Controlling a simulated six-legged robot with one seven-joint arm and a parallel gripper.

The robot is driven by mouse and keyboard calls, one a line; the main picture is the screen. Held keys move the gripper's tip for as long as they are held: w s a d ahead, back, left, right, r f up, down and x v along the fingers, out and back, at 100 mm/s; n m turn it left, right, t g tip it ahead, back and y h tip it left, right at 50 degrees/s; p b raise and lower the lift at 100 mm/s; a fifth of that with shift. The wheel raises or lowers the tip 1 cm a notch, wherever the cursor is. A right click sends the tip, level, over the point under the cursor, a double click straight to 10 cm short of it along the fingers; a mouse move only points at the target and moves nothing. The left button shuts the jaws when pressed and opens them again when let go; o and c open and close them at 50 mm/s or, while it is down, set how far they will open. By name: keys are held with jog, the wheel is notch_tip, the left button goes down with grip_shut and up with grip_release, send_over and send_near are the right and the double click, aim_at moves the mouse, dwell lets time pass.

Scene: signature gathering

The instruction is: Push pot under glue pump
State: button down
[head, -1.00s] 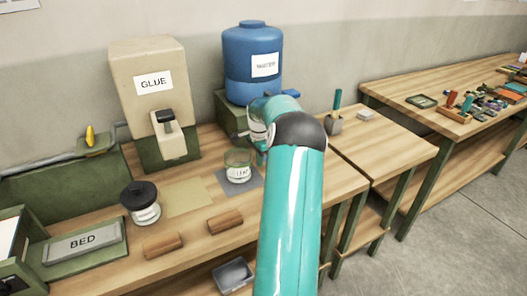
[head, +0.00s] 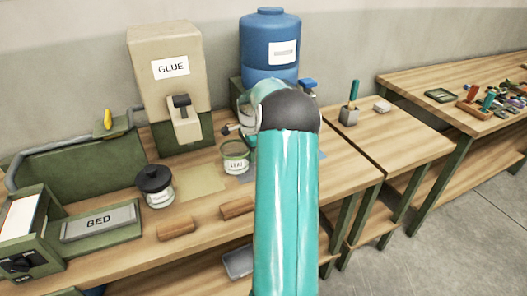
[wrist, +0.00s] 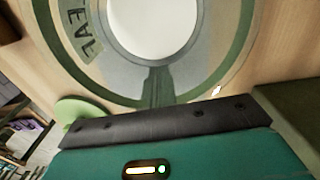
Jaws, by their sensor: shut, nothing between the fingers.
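The pot is a clear glass jar (head: 236,156) with a green rim and a label that seems to read LEAF. It stands upright on the bench, right of the glue pump (head: 171,65), a beige box marked GLUE. The pump's spout (head: 184,128) hangs above the bench to the left of the pot, which is not under it. My gripper (head: 233,129) is shut and empty at the pot's upper back right; whether it touches is unclear. The wrist view looks down into the round pot (wrist: 98,70), with the dark shut fingers (wrist: 155,85) at its near edge.
A tan square (head: 200,181) lies in front of the pump. A black-lidded jar (head: 155,186) stands left of it. Two wooden blocks (head: 174,228) (head: 238,208) lie along the front. A blue tank (head: 270,50) stands behind my arm.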

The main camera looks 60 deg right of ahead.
aim_at(232, 161)
jog(key=w+a, duration=0.1)
jog(key=a, duration=0.1)
jog(key=w+a, duration=0.1)
jog(key=a, duration=0.1)
jog(key=w+a, duration=0.1)
jog(key=a, duration=0.1)
jog(key=shift+w+a, duration=0.2)
jog(key=shift+a, duration=0.1)
jog(key=shift+d, duration=0.1)
